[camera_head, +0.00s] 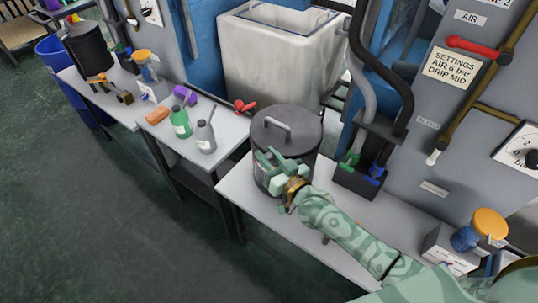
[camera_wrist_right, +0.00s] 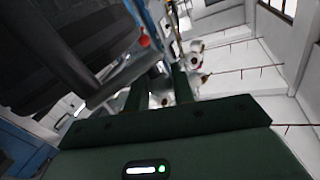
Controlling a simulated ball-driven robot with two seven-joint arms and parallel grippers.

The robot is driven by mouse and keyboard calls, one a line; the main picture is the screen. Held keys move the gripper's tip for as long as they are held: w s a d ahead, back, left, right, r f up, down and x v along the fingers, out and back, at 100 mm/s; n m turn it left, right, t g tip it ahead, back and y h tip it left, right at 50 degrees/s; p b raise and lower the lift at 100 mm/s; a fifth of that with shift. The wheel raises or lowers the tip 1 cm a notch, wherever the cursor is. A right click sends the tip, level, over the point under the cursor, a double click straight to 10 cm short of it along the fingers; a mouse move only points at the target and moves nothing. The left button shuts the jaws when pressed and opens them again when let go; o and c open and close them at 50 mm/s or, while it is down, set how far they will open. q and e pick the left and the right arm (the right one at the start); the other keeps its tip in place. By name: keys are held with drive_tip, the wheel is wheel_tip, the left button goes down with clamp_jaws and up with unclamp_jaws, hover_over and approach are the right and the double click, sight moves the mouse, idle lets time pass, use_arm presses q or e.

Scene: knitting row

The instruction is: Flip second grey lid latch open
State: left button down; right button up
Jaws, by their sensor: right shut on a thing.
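My right gripper (camera_head: 266,160) is at the pot's near left side, just below the lid rim. It is shut on a lid latch there, mostly hidden by the fingers. In the right wrist view my fingers (camera_wrist_right: 160,88) point away from me, and a grey bar (camera_wrist_right: 122,78) reaches the left finger beside the dark pot (camera_wrist_right: 60,60). My left gripper is not in view.
A black block (camera_head: 358,182) with green and blue levers stands right of the pot. A white tank (camera_head: 265,65) stands behind.

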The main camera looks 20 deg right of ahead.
drive_tip(key=shift+s+n+y, duration=0.15)
drive_tip(key=shift+n+y, duration=0.25)
drive_tip(key=shift+y, duration=0.2)
drive_tip(key=o, duration=0.9)
drive_tip(key=shift+s, duration=0.1)
drive_tip(key=v, duration=0.5)
drive_tip(key=p+v, duration=0.1)
drive_tip(key=v, duration=1)
drive_tip(key=shift+d+r+p, duration=0.1)
drive_tip(key=shift+r+p, duration=0.1)
drive_tip(key=shift+p, duration=0.2)
